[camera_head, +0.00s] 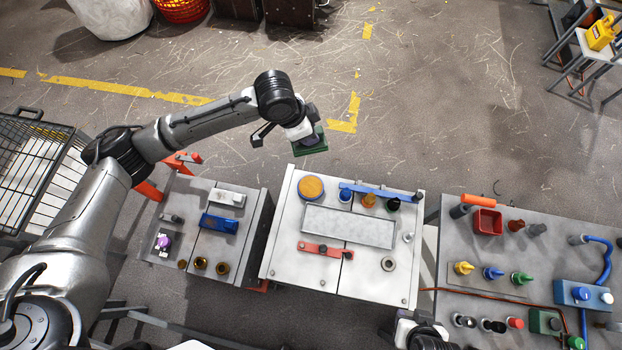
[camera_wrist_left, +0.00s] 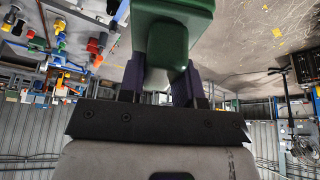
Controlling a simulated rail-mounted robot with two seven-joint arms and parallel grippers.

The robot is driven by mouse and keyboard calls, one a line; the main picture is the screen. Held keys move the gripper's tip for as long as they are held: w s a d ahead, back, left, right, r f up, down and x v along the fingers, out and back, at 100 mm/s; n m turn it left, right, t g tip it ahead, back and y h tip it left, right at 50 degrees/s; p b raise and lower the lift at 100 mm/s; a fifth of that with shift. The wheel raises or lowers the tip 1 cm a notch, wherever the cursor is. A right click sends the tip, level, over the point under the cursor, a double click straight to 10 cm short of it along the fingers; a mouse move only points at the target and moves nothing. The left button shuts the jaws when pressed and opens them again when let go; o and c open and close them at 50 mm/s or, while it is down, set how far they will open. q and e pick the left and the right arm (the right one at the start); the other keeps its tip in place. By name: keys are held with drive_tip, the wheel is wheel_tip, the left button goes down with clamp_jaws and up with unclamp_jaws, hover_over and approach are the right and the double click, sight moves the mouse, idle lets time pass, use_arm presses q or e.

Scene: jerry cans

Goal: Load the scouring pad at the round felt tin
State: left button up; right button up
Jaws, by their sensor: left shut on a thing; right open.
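The scouring pad (camera_head: 312,146), a green block, is held by my left gripper (camera_head: 306,133) above the floor, just beyond the back edge of the white-topped bench. In the left wrist view, the green pad (camera_wrist_left: 172,35) is clamped between the two dark fingers of my left gripper (camera_wrist_left: 160,82). The round felt tin (camera_head: 311,188), with an orange-tan top, sits on the back left corner of the white bench. The pad is apart from the tin. My right gripper (camera_head: 424,336) is open at the bottom edge of the head view, partly cut off.
The white bench (camera_head: 284,253) also carries a blue bar (camera_head: 380,193), a grey plate (camera_head: 348,227) and a red bar (camera_head: 325,249). A grey bench (camera_head: 177,218) stands left and a cluttered one (camera_head: 464,235) right.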

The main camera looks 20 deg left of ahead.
use_arm(q)
drive_tip(key=f+m+b, duration=0.1)
drive_tip(key=f+b, duration=0.4)
drive_tip(key=f, duration=0.4)
drive_tip(key=f+m+g+b, duration=0.1)
drive_tip(key=f+m+b, duration=0.1)
drive_tip(key=f+b, duration=0.3)
drive_tip(key=s+d+f+m+g+b, duration=0.1)
drive_tip(key=f+b, duration=0.4)
drive_tip(key=f, duration=0.8)
drive_tip(key=shift+m+h+b, duration=0.3)
drive_tip(key=shift+m+b, duration=0.1)
drive_tip(key=shift+m, duration=0.2)
use_arm(e)
wheel_tip(320, 180, down, 18)
drive_tip(key=shift+s, duration=0.15)
use_arm(q)
drive_tip(key=shift+f, duration=0.55)
use_arm(e)
drive_tip(key=shift+f, duration=0.1)
use_arm(q)
drive_tip(key=shift+a+f, duration=0.1)
drive_tip(key=shift+f, duration=0.1)
use_arm(e)
drive_tip(key=shift+r, duration=0.4)
use_arm(q)
drive_tip(key=shift+p, duration=0.35)
